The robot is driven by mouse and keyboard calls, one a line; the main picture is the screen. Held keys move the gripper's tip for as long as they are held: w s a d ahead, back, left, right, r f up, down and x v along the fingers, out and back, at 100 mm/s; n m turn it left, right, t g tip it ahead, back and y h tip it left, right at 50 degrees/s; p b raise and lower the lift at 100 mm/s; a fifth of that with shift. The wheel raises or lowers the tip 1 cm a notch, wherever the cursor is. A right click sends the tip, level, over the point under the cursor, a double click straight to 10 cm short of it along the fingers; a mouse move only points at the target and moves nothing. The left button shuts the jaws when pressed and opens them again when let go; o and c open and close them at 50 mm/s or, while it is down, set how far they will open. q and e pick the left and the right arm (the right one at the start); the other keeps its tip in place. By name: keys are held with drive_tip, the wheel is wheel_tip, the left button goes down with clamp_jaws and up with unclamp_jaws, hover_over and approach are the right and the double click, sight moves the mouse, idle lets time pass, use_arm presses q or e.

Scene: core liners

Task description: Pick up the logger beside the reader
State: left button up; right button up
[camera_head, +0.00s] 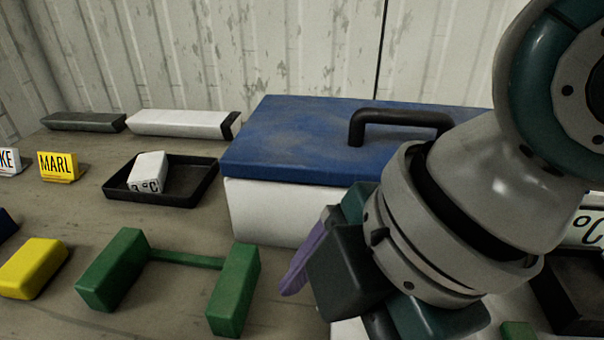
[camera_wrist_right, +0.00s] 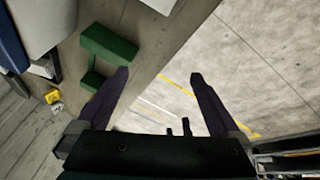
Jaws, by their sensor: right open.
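A small white block (camera_head: 149,172) with "°C" lettering lies tilted in a shallow black tray (camera_head: 185,199) left of the blue-lidded box. I cannot tell for certain which is the logger or the reader. My right gripper (camera_head: 300,262) hangs in front of the blue-lidded box, right of the black tray and apart from the white block. In the right wrist view its two fingers (camera_wrist_right: 159,75) are spread, with nothing held between them. My left gripper is not in view.
The white box with a blue lid (camera_head: 290,130) and black handle stands mid-bench. Green blocks joined by a bar (camera_head: 185,258), a yellow block (camera_head: 34,268) and a MARL sign (camera_head: 58,166) lie left. Below the gripper, the bench edge drops to a concrete floor (camera_wrist_right: 245,70).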

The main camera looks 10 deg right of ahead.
drive_tip(key=w+f+n+g+h+b, duration=0.1)
drive_tip(key=w+f+n+b, duration=0.15)
drive_tip(key=n, duration=0.35)
drive_tip(key=n+h+b, duration=0.3)
drive_tip(key=n+b, duration=0.1)
drive_tip(key=n, duration=0.3)
approach(354, 328)
drive_tip(key=w, duration=0.3)
drive_tip(key=shift+g, duration=0.4)
drive_tip(key=f, duration=0.6)
drive_tip(key=d+f+b, duration=0.1)
drive_tip(key=f, duration=0.2)
drive_tip(key=shift+s+f, duration=0.1)
drive_tip(key=shift+f, duration=0.15)
drive_tip(key=c, duration=1.4)
drive_tip(key=shift+r, duration=0.1)
